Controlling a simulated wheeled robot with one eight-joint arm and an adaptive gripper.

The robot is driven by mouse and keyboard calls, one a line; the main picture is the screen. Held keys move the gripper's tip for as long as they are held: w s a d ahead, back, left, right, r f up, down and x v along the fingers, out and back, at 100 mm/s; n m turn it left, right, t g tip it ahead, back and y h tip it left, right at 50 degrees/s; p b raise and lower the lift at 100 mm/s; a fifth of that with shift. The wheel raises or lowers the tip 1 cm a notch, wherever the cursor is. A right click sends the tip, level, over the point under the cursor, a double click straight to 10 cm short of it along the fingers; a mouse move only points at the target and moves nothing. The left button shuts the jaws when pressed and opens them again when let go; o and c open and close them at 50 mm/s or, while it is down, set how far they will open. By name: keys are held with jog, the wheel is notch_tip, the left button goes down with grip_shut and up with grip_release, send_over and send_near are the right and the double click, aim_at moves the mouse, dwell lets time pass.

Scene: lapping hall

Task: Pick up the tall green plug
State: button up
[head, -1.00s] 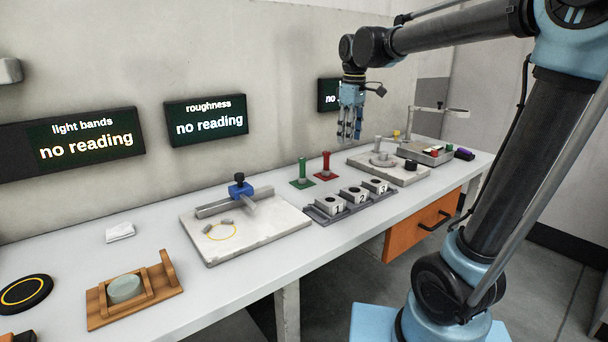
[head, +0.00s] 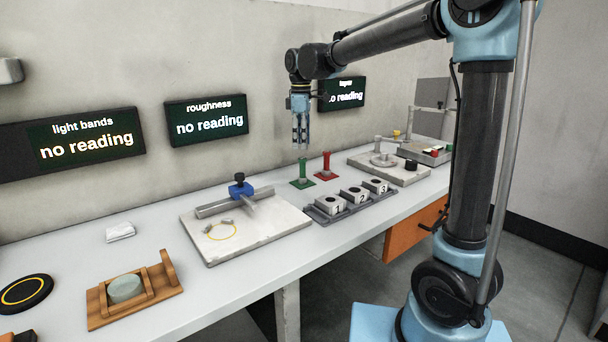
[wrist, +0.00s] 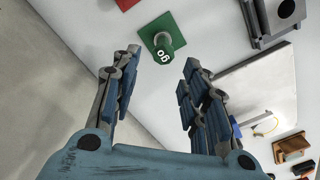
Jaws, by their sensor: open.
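The tall green plug (head: 303,168) stands upright on a green square base on the bench in the head view. In the wrist view the green plug (wrist: 162,38) shows from above with a white "go" mark, beyond the fingertips and roughly between their lines. My gripper (head: 301,146) points down above the green plug in the head view, with its fingers apart and empty. In the wrist view my gripper (wrist: 158,68) is open. A gap shows between the fingertips and the plug.
A red plug (head: 326,164) stands on a red base just right of the green one. Numbered blocks (head: 352,197) sit in front. A stone plate (head: 245,235) with a blue clamp (head: 240,190) lies left. The wall (head: 285,60) rises close behind.

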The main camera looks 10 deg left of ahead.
send_over(303, 177)
jog(key=w, duration=0.1)
jog(key=f, duration=0.5)
jog(key=shift+w+a, duration=0.2)
jog(key=shift+a, duration=0.2)
jog(key=shift+s+d+f, duration=0.1)
jog(key=shift+f, duration=1.35)
jog(key=shift+s+d+f, duration=0.1)
jog(key=shift+f, duration=1.35)
jog(key=shift+c, duration=0.6)
grip_shut()
